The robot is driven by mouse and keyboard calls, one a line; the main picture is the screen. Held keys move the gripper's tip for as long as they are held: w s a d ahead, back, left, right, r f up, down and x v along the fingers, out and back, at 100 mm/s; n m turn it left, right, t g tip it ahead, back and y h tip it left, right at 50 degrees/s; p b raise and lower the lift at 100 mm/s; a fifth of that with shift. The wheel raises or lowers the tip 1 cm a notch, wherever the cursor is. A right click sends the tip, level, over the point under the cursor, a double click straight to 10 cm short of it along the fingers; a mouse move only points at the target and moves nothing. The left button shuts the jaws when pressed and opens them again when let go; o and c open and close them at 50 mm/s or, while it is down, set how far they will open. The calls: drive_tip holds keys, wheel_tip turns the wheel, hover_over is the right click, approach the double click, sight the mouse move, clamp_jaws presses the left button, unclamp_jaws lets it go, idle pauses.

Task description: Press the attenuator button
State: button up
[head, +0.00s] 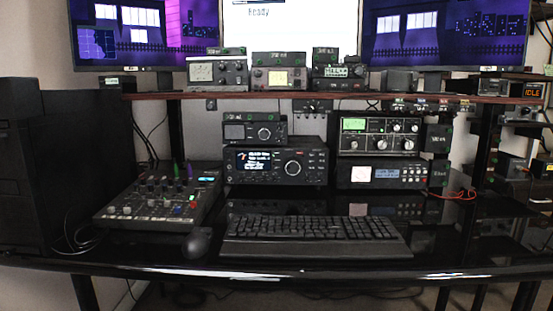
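I cannot tell which control is the attenuator button; labels are too small to read. A black radio (275,165) with a lit display and a large round knob (293,168) stands at the middle back of the desk. A smaller unit (254,130) with a knob sits on top of it. My gripper is not in view.
A keyboard (310,228) and mouse (197,243) lie near the glossy desk's front edge (300,272). A mixer (160,200) is at left beside a black cabinet (50,180). A shelf (300,95) with small meters overhangs the radios. A red cable (455,193) lies at right.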

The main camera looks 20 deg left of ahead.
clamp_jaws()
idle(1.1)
